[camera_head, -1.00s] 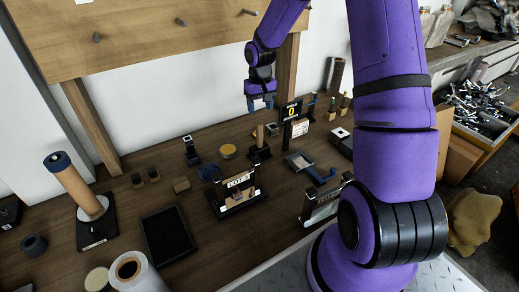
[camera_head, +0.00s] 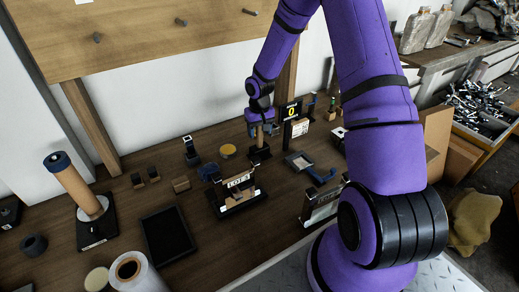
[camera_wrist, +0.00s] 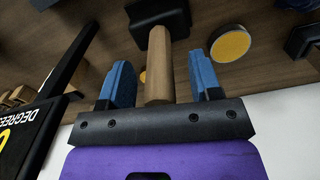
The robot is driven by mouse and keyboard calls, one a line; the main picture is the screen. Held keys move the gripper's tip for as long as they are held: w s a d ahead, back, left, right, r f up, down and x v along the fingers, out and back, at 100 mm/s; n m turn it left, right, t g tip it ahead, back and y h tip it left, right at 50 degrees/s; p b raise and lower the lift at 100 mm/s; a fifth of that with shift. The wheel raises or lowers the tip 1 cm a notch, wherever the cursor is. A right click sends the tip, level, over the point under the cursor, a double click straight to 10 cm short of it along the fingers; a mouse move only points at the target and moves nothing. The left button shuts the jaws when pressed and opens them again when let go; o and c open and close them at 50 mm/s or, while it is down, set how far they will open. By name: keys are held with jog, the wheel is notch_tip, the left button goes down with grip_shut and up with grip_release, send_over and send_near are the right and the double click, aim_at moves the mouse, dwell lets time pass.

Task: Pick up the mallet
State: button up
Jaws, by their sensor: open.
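The mallet (camera_head: 260,140) stands upright on the wooden table, black head down and pale wooden handle up. In the wrist view the mallet's handle (camera_wrist: 159,55) runs up between the two blue fingers, and its black head lies beyond the fingertips. My gripper (camera_head: 260,128) is at the upper part of the handle. In the wrist view my gripper (camera_wrist: 160,77) is open, with a visible gap between each finger and the handle.
A black sign with a yellow digit (camera_head: 291,111) stands close on the right of the mallet. A round yellow-topped tin (camera_head: 228,150) lies to its left. A labelled black stand (camera_head: 238,190) is in front. A wooden board (camera_head: 150,30) hangs behind.

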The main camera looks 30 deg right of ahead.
jog(key=shift+f, duration=0.1)
jog(key=c, duration=1)
